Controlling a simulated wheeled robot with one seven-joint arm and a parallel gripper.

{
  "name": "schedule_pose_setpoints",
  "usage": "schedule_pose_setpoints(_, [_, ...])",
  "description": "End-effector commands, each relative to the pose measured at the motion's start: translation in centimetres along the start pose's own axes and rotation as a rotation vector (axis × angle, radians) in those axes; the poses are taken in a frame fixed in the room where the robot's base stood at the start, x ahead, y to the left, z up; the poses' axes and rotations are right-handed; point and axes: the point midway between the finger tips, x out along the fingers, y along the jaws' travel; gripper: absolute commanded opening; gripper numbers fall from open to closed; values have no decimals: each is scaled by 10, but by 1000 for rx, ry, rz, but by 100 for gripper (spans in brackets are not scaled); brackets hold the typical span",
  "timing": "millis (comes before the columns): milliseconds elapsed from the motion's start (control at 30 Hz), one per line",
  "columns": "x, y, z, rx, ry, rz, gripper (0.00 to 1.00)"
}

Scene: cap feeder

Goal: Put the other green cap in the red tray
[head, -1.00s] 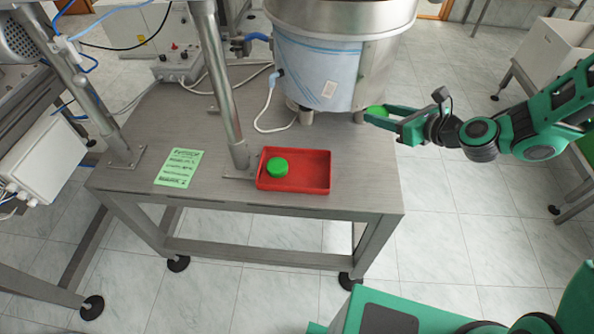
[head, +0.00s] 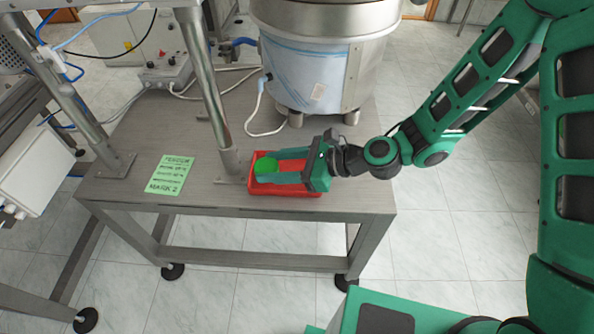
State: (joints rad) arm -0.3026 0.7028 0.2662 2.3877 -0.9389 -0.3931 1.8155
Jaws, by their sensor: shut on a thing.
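The red tray (head: 296,192) lies on the metal table's front part, partly hidden by my gripper. My gripper (head: 271,167) is over the tray, reaching in from the right, its fingers pointing left. It is shut on a green cap (head: 265,163) at its fingertips, at the tray's left half. Whether this cap touches the tray or the other cap cannot be told. The other green cap, seen in the tray earlier, cannot be told apart now; the fingers and the held cap cover its place.
A steel post (head: 208,90) stands just left of the tray. The large feeder bowl (head: 310,65) stands behind it. A green label sheet (head: 170,175) lies on the table (head: 215,197) at left. The table's front edge is close to the tray.

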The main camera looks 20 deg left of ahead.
Motion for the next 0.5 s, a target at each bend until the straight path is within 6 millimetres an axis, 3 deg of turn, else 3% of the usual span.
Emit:
schedule_pose_setpoints(300, [-18,-52,-48,2,1,-3,24])
schedule_pose_setpoints(500, [-23,-68,-62,0,0,-1,24])
